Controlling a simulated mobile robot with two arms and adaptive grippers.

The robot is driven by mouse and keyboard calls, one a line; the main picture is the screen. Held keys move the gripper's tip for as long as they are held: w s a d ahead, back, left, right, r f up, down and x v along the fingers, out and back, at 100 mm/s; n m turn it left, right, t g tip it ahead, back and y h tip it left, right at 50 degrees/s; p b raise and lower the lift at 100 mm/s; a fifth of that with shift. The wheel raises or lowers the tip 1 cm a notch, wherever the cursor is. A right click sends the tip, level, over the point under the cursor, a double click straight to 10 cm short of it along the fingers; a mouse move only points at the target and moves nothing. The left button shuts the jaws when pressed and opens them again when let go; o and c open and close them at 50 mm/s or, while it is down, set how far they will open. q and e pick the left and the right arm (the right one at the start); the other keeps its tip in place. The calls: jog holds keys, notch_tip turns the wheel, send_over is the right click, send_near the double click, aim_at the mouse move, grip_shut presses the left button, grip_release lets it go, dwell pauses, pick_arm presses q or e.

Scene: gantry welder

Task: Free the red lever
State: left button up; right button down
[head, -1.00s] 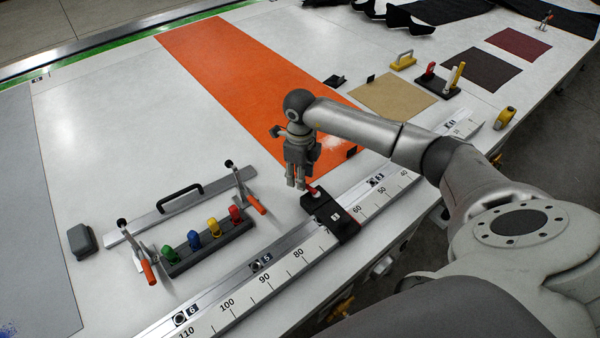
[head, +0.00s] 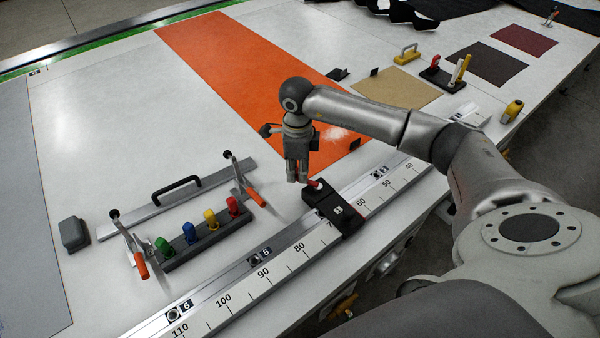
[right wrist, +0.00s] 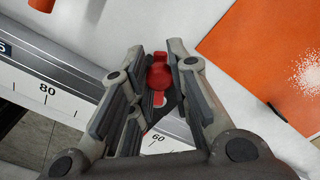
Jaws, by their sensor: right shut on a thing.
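The red lever (head: 317,185) sits on the black sliding block (head: 336,212) on the ruled rail (head: 290,258). My right gripper (head: 298,181) points down beside the block, at the lever. In the right wrist view the lever's round red knob (right wrist: 160,77) lies between the fingertips, and the gripper (right wrist: 161,72) is shut on it. Part of the lever and block is hidden behind the fingers there. My left gripper is not in view.
A rack (head: 206,243) with green, blue, yellow and red knobs stands left, near two orange-handled clamps and a bar with a black handle (head: 177,189). An orange sheet (head: 240,75) lies behind my gripper.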

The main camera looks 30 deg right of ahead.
jog(key=n+b, duration=0.2)
jog(key=s+a+n+b, duration=0.1)
jog(key=n+b, duration=0.1)
jog(key=s+a+n+b, duration=0.1)
jog(key=n+b, duration=0.1)
jog(key=shift+s+f+b, duration=0.2)
jog(key=shift+b, duration=0.2)
jog(key=n+b, duration=0.1)
jog(key=s+n+b, duration=0.1)
jog(key=n, duration=0.1)
jog(key=shift+s+a+r+b, duration=0.1)
jog(key=shift+s+a+b, duration=0.05)
jog(key=shift+b, duration=0.25)
jog(key=shift+s+r+n+b, duration=0.1)
jog(key=shift+s+n+b, duration=0.25)
jog(key=shift+n+b, duration=0.3)
jog(key=c, duration=1.3)
grip_release()
notch_tip(320, 180, up, 12)
